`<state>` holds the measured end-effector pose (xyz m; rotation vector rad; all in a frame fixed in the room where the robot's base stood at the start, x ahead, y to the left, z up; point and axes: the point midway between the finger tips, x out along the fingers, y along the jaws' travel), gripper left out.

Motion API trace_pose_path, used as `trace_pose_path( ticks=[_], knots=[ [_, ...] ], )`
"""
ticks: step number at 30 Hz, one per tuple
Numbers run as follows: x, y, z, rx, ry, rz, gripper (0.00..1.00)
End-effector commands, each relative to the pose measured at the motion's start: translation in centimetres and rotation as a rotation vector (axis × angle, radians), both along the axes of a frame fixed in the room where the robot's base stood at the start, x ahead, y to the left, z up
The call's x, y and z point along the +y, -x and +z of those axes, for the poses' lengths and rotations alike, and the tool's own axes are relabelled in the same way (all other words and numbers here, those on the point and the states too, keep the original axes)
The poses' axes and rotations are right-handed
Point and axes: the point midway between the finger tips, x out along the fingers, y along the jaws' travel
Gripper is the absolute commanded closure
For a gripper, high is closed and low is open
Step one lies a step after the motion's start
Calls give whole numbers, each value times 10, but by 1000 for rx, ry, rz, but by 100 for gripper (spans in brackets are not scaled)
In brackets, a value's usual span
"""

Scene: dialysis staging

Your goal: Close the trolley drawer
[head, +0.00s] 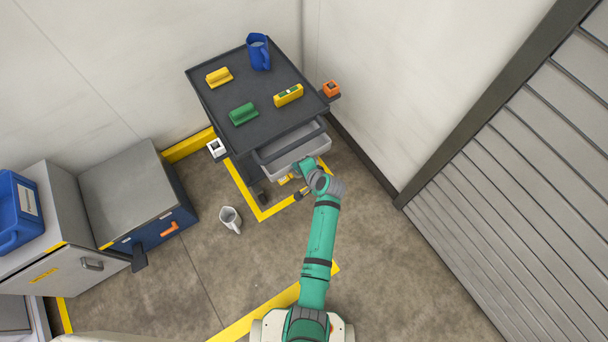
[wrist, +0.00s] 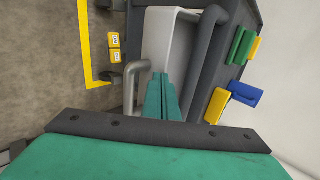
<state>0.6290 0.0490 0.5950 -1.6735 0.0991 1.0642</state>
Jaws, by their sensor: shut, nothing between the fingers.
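The trolley (head: 217,103) has a dark top and stands in the corner. Its light grey drawer (head: 308,149) is pulled out below the front edge of the top; it also shows in the wrist view (wrist: 168,42). A bent metal handle (wrist: 135,78) shows just left of my fingers. My gripper (wrist: 162,78) is shut and empty, with its teal fingers pointing at the drawer's front. In the head view, my wrist hides the fingertips and part of the drawer front. I cannot tell whether the fingers touch the drawer.
A dark push bar (wrist: 212,50) runs close right of my fingers. The trolley top bears a blue jug (head: 259,53), yellow and green items. Floor toward the shutter is clear.

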Motion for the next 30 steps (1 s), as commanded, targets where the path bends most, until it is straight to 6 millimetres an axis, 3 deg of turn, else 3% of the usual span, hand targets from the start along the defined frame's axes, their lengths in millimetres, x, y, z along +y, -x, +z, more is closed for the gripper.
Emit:
trace_pose_path(
  ticks=[6,17,23,29,30],
  knots=[
    [18,-25,0,1,1,0,100],
    [19,-27,0,1,0,-2,100],
    [13,-21,-1,1,1,-3,100],
    [-2,-1,-1,2,0,3,100],
    [-6,3,7,-1,-1,3,100]
  ],
)
